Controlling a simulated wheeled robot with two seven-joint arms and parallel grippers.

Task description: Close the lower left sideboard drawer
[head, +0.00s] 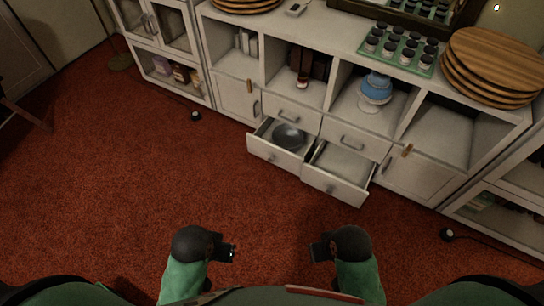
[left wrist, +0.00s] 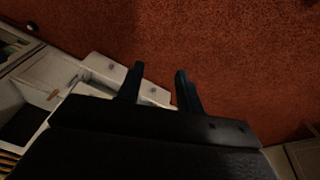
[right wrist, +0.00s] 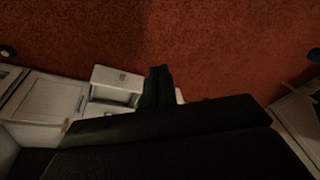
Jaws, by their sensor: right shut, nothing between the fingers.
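The lower left sideboard drawer (head: 272,151) is pulled out and holds a dark round bowl (head: 289,136). The lower right drawer (head: 336,178) beside it is also pulled out and looks empty. Both belong to the white sideboard (head: 350,125). My left gripper (head: 232,253) is in front of the sideboard, over the carpet, apart from the drawers; in the left wrist view its two fingers (left wrist: 160,85) are spread with nothing between them. My right gripper (head: 314,252) is also apart from the drawers; its fingers (right wrist: 159,85) are together and empty in the right wrist view.
Two upper drawers (head: 292,114) above are shut. The sideboard's shelves hold a blue-and-white cake stand (head: 375,90), and its top bears stacked wooden boards (head: 490,65) and a green tray of jars (head: 412,62). Red carpet (head: 130,190) lies clear in front.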

